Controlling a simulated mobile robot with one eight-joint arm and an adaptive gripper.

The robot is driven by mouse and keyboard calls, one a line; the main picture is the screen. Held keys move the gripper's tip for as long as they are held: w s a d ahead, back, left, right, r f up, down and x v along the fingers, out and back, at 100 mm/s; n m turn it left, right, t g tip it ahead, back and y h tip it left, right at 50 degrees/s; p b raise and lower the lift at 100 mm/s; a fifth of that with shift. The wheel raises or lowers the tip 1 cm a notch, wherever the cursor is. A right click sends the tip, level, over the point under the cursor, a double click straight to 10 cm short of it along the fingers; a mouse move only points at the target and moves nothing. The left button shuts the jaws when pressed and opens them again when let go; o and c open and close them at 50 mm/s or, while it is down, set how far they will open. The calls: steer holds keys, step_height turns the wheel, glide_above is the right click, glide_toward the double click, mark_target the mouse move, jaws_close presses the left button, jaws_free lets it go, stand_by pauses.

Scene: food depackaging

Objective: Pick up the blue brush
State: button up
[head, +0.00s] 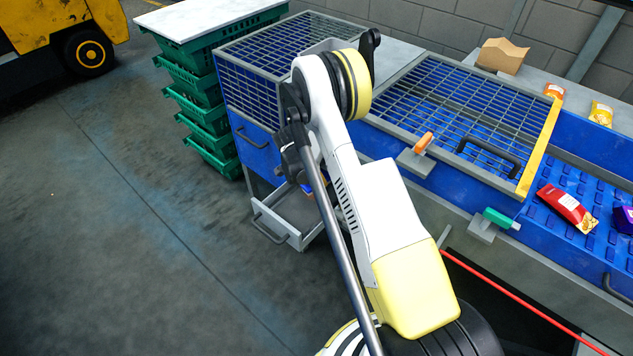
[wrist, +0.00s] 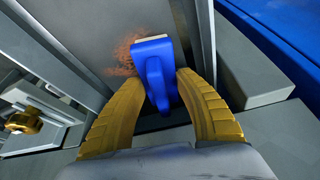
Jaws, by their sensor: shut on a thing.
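In the wrist view, the blue brush (wrist: 153,58) has a solid blue body with a pale strip along its top edge. My gripper (wrist: 160,84) has two yellow fingers, one on each side of the brush, and they are shut on it. The brush is in front of a grey metal surface (wrist: 110,25); I cannot tell whether it touches that surface. In the head view, my own arm hides the brush and most of the gripper, near the grey open drawer.
The floor (head: 120,240) at left is clear.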

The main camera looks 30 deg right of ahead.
steer(key=shift+r, duration=0.1)
steer(key=shift+r+p, duration=0.55)
steer(key=shift+p, duration=0.1)
steer(key=a, duration=0.2)
steer(key=a+p, duration=0.1)
steer(key=a, duration=0.2)
steer(key=s+a+p, duration=0.1)
steer(key=a, duration=0.1)
steer(key=shift+s+a, duration=0.1)
steer(key=shift+a, duration=0.3)
step_height(320, 180, up, 14)
steer(key=p, duration=0.5)
steer(key=shift+f, duration=0.15)
